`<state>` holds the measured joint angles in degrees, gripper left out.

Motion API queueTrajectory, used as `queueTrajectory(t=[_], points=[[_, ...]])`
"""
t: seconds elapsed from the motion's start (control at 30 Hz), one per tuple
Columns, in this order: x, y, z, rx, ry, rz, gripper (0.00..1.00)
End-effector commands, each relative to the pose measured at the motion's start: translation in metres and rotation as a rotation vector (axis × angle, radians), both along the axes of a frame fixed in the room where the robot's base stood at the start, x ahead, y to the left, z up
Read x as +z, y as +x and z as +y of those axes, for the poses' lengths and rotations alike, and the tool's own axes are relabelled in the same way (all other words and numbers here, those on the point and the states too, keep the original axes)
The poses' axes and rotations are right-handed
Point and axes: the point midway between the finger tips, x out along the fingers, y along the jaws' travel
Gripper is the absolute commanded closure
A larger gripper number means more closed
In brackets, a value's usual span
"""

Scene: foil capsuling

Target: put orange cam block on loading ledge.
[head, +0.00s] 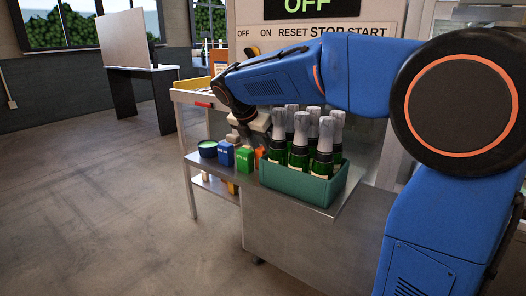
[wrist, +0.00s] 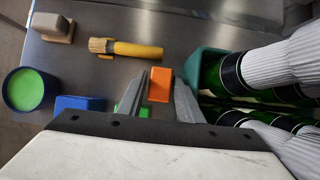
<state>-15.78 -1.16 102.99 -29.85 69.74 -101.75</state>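The orange cam block (wrist: 160,85) stands on a steel surface (wrist: 215,22), left of the bottle crate. In the head view the orange block (head: 259,154) shows beside a green block. In the wrist view my gripper (wrist: 161,94) is open, with one finger on each side of the orange block. Whether the fingertips are level with the block or still above it is hard to tell. In the head view my gripper (head: 249,128) is mostly hidden by its own wrist and the bottles. I cannot tell which surface is the loading ledge.
A green block (head: 244,158), a blue block (head: 225,153) and a blue pot (head: 207,148) stand left of the orange block. A teal crate (head: 300,187) of foil-topped bottles is close on the right. A yellow-handled brush (wrist: 135,49) and beige block (wrist: 52,27) lie beyond.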

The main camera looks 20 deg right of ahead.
Motion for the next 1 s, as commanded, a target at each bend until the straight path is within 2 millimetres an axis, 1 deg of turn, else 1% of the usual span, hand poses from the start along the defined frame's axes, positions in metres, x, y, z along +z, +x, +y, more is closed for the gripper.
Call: queueTrajectory(t=[0.4, 0.5, 0.7, 1.0], points=[[0.067, -0.022, 0.031, 0.001, 0.001, -0.003, 0.68], [0.080, -0.027, 0.037, 0.002, 0.000, -0.002, 0.68], [0.095, -0.032, 0.044, 0.000, 0.001, -0.001, 0.68], [0.098, -0.034, 0.046, 0.001, 0.000, 0.000, 0.68]])
